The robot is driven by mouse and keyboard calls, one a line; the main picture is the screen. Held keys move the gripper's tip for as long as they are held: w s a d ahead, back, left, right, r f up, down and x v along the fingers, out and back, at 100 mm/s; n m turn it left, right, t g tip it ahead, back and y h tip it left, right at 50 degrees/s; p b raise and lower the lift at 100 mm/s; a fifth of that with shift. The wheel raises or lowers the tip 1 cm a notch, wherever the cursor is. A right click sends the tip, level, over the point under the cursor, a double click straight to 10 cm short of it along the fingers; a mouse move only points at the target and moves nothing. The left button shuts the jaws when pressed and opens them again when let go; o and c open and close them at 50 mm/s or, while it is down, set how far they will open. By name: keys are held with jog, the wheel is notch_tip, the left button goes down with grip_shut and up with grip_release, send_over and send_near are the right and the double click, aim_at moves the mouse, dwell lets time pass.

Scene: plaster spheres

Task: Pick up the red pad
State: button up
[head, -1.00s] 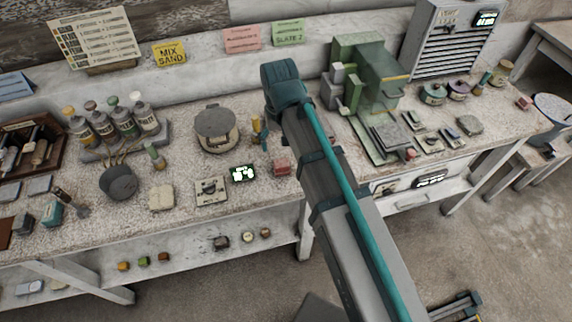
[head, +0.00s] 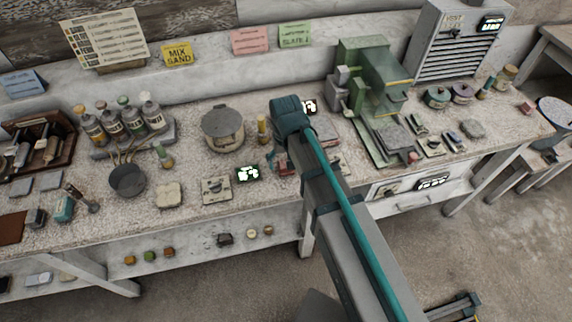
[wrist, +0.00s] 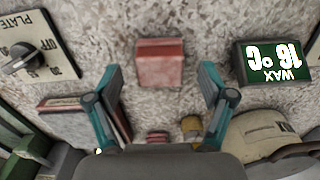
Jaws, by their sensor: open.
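The red pad (wrist: 160,62) is a small, worn reddish block lying on the speckled bench top. In the wrist view it sits at upper centre, just beyond the gap between my fingertips. In the head view my wrist and fingers mostly hide it. My gripper (wrist: 161,80) is open, with one teal finger to each side of the pad's line and nothing between them. The fingers do not appear to touch the pad.
A lit wax display (wrist: 272,62) stands right of the pad in the wrist view, and a dial plate (wrist: 38,52) at left. A pot (head: 223,128) and a green machine (head: 372,85) stand farther back on the bench.

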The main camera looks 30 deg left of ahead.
jog(key=shift+f, duration=0.6)
jog(key=c, duration=1.2)
jog(key=shift+r, duration=0.2)
jog(key=shift+r+b, duration=0.45)
jog(key=shift+r, duration=0.05)
jog(key=s+d+r+b, duration=0.1)
jog(key=s+d+r, duration=0.2)
jog(key=r, duration=0.1)
jog(key=s+d+r+b, duration=0.2)
jog(key=s+d+r, duration=0.1)
jog(key=s+d+r+b, duration=0.1)
jog(key=s+d+r, duration=0.2)
jog(key=s+r, duration=0.1)
jog(key=shift+d+r, duration=0.35)
jog(key=shift+d, duration=0.05)
